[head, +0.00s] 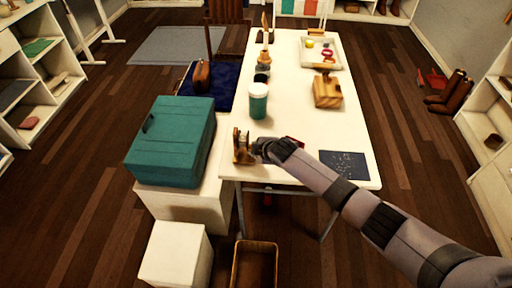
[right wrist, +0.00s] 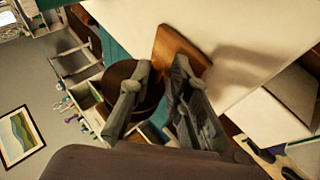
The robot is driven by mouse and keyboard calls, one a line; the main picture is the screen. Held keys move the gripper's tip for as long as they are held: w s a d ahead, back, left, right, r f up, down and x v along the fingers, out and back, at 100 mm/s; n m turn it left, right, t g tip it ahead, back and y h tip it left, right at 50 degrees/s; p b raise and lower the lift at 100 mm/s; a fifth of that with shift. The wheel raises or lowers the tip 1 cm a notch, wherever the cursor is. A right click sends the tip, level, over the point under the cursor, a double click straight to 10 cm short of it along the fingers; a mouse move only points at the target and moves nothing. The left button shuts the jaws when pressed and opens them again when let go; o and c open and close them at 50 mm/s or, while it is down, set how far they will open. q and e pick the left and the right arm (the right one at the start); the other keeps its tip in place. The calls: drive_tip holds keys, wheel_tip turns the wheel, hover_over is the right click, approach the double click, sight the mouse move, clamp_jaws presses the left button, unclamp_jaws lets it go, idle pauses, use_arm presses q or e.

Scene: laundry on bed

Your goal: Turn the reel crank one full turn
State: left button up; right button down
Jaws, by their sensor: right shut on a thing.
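The reel (head: 241,147) stands on the near left corner of the white table, a small wooden stand with a dark round spool. In the right wrist view its dark brown disc (right wrist: 118,78) and wooden stand (right wrist: 181,48) show just beyond the fingers. My right gripper (head: 258,148) reaches in from the right, close against the reel's right side. In the right wrist view the right gripper (right wrist: 158,80) is shut on the reel crank, with its fingers a little apart. The crank is mostly hidden between the fingers. My left gripper is in neither view.
A teal box (head: 172,142) stands left of the white table (head: 301,87).

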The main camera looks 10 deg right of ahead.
drive_tip(key=shift+w+d+r+t, duration=0.15)
drive_tip(key=shift+w+r+t, duration=0.25)
drive_tip(key=shift+t, duration=0.2)
drive_tip(key=c, duration=1.7)
unclamp_jaws()
drive_tip(key=shift+f, duration=0.15)
drive_tip(key=shift+o, duration=0.3)
drive_tip(key=shift+f, duration=0.1)
drive_tip(key=shift+s, duration=0.15)
drive_tip(key=shift+s, duration=0.1)
drive_tip(key=v, duration=1.1)
drive_tip(key=shift+d+r, duration=0.15)
drive_tip(key=shift+r, duration=0.3)
